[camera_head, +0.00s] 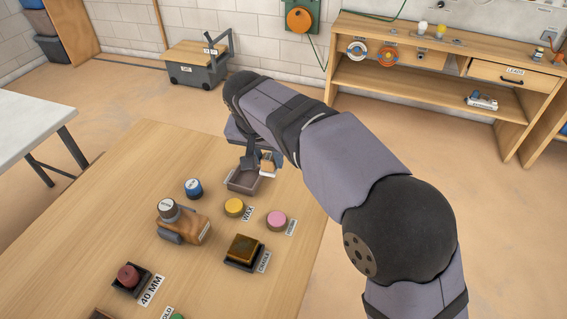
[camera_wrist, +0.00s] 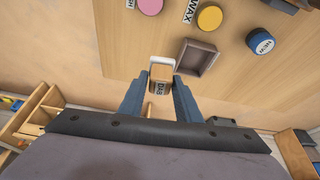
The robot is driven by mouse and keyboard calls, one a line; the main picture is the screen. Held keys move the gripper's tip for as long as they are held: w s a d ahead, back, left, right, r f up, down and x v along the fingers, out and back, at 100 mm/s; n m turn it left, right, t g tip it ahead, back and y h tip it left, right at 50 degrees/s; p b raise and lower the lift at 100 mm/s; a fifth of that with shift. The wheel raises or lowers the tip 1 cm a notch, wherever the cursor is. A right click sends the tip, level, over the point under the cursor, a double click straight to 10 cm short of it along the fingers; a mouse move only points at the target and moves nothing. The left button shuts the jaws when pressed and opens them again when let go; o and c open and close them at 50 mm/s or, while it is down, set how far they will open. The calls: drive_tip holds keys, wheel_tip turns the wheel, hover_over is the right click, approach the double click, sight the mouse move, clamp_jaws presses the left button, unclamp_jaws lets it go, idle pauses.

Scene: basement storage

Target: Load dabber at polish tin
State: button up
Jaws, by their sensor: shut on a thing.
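My gripper (camera_head: 260,162) is shut on the dabber (camera_wrist: 161,72), a small tan and pale block with a label starting "DAB". It holds the dabber above the table's far edge, beside a small grey open tray (camera_head: 231,184); the tray also shows in the wrist view (camera_wrist: 208,60) and looks empty. A pink round tin (camera_head: 276,220) stands nearer, with a label that seems to end in "SH" in the wrist view; it may be the polish tin. A yellow tin (camera_head: 235,207) beside it is labelled WAX. The dabber's underside is not clearly visible.
A dark amber block (camera_head: 243,248) and a dark red knob (camera_head: 128,276) sit nearer. The table's left side is clear.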

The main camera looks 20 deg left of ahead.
drive_tip(key=s+d+f+m+b, duration=0.1)
drive_tip(key=s+d+f, duration=0.1)
drive_tip(key=s+d, duration=0.2)
drive_tip(key=shift+s+f, duration=0.4)
drive_tip(key=shift+s, duration=0.7)
drive_tip(key=shift+f, duration=0.1)
drive_tip(key=shift+f+b, duration=2.55)
drive_tip(key=shift+f, duration=0.35)
drive_tip(key=shift+d+f+b, duration=0.1)
drive_tip(key=shift+f+b, duration=0.3)
drive_tip(key=shift+f, duration=0.2)
wheel_tip(320, 180, up, 7)
drive_tip(key=p, duration=0.6)
idle(0.6)
